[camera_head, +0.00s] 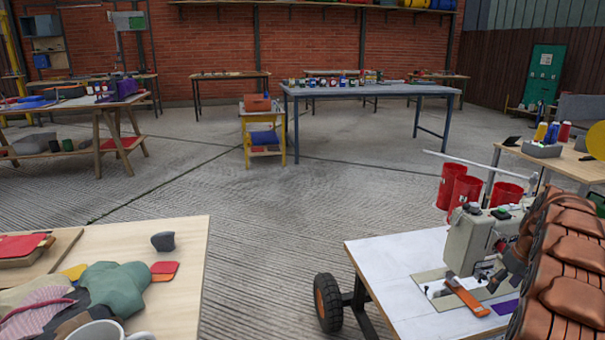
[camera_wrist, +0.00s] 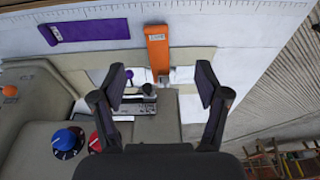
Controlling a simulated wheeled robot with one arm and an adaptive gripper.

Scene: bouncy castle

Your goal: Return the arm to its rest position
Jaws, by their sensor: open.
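My gripper (camera_wrist: 160,88) is open and empty in the wrist view, with its two dark fingers spread apart. It is over the grey sewing machine (camera_wrist: 30,115), near the needle area. In the head view the sewing machine (camera_head: 468,247) stands on a white-topped table (camera_head: 385,262) at the lower right. An orange strip (camera_head: 467,297) lies at the machine's front; it also shows in the wrist view (camera_wrist: 158,52), beyond the fingers and apart from them. A purple piece (camera_head: 507,307) lies beside it, also seen in the wrist view (camera_wrist: 88,32).
A wooden table (camera_head: 180,290) at the lower left holds cloth, a mug (camera_head: 95,332) and small pieces. A yellow stand (camera_head: 263,140) and a long blue-grey table (camera_head: 370,90) are farther back. The concrete floor between tables is clear.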

